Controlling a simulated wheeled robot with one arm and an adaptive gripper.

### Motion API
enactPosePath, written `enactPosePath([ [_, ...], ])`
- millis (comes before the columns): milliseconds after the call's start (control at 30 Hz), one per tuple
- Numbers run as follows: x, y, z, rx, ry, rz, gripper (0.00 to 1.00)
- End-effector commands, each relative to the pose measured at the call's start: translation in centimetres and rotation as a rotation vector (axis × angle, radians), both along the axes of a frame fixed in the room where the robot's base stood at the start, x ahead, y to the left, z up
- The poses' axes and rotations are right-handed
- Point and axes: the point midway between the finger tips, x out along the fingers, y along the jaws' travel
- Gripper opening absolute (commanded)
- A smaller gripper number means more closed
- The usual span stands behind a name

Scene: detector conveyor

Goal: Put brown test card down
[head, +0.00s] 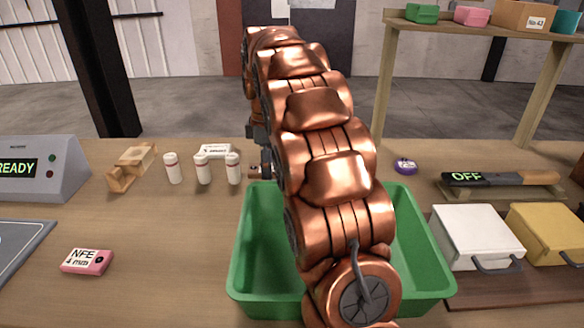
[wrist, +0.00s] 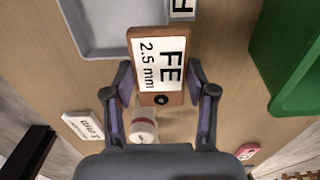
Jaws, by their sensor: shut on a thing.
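The brown test card (wrist: 158,62), with a white label reading FE 2.5 mm and a dark hole near one end, is in my gripper (wrist: 160,84) in the wrist view. Both fingers close on its sides near the hole end, and its far end points away from my palm. In the head view my copper arm hides most of my gripper (head: 260,150), a dark shape beyond the green bin. I cannot tell whether the card touches the table.
A green bin (head: 245,262) stands under my arm. Several white red-banded bottles (head: 173,168), a white card (head: 216,150) and a wooden holder (head: 131,165) stand left of my gripper. A pink card (head: 87,262) lies front left. The left-centre table is clear.

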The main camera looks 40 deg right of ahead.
Motion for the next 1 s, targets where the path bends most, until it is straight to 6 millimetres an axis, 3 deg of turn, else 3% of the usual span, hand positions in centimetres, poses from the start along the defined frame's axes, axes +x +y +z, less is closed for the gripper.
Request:
enactPosePath([
  [100, -0.1, -2.7, -0.2, 0.000, 0.000, -0.004, 0.14],
  [300, -0.1, -5.7, -0.5, -0.001, -0.001, -0.001, 0.14],
  [733, -0.2, -7.9, -0.8, -0.001, 0.000, 0.000, 0.14],
  [1000, -0.3, -7.7, -3.3, 0.000, 0.003, 0.000, 0.14],
])
